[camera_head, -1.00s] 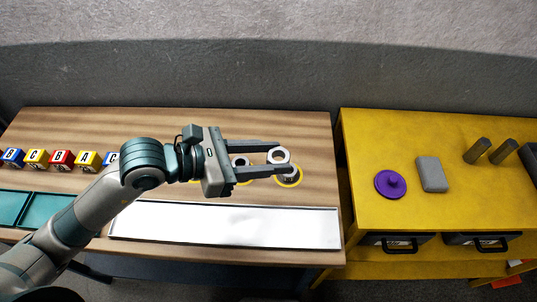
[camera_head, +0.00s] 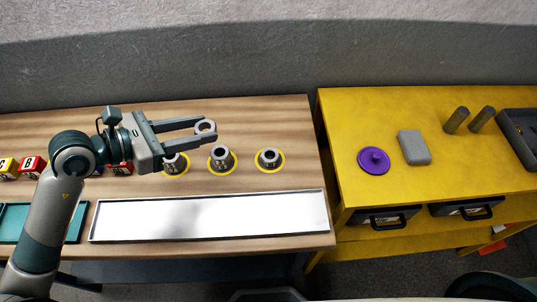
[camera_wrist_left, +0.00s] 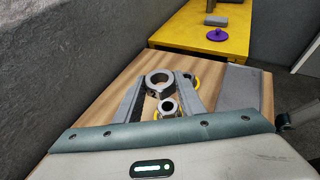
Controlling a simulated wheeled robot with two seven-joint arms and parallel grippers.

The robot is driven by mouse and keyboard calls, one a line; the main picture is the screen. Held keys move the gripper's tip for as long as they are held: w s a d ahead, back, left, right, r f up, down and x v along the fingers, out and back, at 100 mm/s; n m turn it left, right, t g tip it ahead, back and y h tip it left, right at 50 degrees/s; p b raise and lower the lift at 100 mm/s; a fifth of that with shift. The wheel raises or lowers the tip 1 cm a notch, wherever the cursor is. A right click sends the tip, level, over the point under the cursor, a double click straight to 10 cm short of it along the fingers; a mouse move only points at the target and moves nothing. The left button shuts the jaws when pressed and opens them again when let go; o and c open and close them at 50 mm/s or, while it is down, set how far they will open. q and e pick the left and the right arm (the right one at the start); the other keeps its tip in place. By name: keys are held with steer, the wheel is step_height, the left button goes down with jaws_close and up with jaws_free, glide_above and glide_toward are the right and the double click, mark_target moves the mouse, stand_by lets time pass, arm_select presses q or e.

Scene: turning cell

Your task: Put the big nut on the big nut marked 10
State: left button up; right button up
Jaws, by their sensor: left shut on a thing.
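My left gripper (camera_head: 202,130) is shut on the big nut (camera_head: 206,127), a grey ring with a wide hole, held at the fingertips above the wooden table. The big nut also shows in the left wrist view (camera_wrist_left: 158,77). Three grey nut-like pieces stand on yellow rings on the table: a left one (camera_head: 173,166) partly behind the gripper finger, a middle one (camera_head: 221,156) and a right one (camera_head: 269,157). In the head view the held nut appears between the left and middle pieces, apart from both. Their marks are too small to read. My right gripper is not in view.
A white tray (camera_head: 210,232) lies along the table's front edge. Letter blocks (camera_head: 32,167) and a teal tray (camera_head: 14,222) are at the left. A yellow bench (camera_head: 350,115) at the right holds a purple lid (camera_head: 374,160) and a grey block (camera_head: 414,147).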

arm_select(q)
steer(key=shift+n+t, duration=0.5)
steer(key=a, duration=0.2)
steer(key=a+f, duration=0.1)
steer(key=a, duration=0.2)
steer(key=w+a+b, duration=0.1)
steer(key=a, duration=0.1)
steer(key=shift+a+f, duration=0.3)
steer(key=shift+a, duration=0.1)
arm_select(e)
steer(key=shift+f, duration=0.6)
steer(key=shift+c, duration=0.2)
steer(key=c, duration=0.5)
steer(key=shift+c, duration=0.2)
arm_select(q)
steer(key=shift+s, duration=0.1)
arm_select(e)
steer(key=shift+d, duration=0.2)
